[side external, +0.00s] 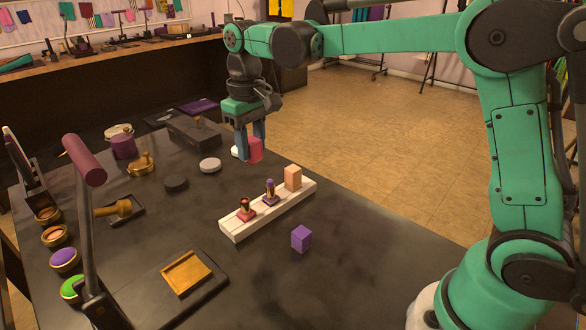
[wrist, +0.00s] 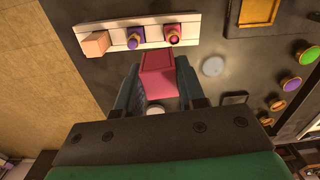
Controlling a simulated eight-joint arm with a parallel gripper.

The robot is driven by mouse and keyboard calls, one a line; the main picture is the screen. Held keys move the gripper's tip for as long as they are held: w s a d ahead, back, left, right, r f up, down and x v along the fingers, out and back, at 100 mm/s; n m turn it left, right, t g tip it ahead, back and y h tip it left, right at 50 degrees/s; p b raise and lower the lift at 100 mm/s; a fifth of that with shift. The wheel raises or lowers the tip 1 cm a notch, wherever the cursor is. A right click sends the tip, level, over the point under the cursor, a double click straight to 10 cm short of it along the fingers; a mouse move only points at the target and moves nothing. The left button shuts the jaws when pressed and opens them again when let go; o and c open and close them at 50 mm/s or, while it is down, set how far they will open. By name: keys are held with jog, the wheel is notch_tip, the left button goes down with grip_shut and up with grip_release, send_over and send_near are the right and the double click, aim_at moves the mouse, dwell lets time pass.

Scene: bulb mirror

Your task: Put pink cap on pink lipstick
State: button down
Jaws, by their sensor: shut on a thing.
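My gripper (side external: 249,146) is shut on the pink cap (side external: 256,150) and holds it past the far end of the white holder, apart from it. In the wrist view the pink cap (wrist: 158,75) sits between both fingers. The pink lipstick (side external: 245,211) stands uncapped and upright on its pink base in the white holder (side external: 231,231), at the near left end. It also shows in the wrist view (wrist: 172,36), beyond the cap. Whether the cap is tilted is hard to tell.
A purple lipstick (side external: 270,192) and a peach block (side external: 293,178) stand in the same holder. A purple block (side external: 301,239) lies on the table to its right. A grey disc (side external: 210,165), a dark disc (side external: 176,184) and a lamp-like stand (side external: 86,200) are to the left.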

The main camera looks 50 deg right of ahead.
aim_at(245, 200)
jog(key=shift+w+a+f, duration=0.25)
jog(key=shift+a+f, duration=0.05)
jog(key=shift+a, duration=0.25)
jog(key=shift+w+a+f, duration=0.2)
jog(key=shift+a+f, duration=0.05)
jog(key=shift+a, duration=0.25)
jog(key=shift+f, duration=0.15)
jog(key=shift+f, duration=2.75)
jog(key=shift+f, duration=2.1)
jog(key=shift+c, duration=2.2)
grip_release()
jog(key=shift+r, duration=2.85)
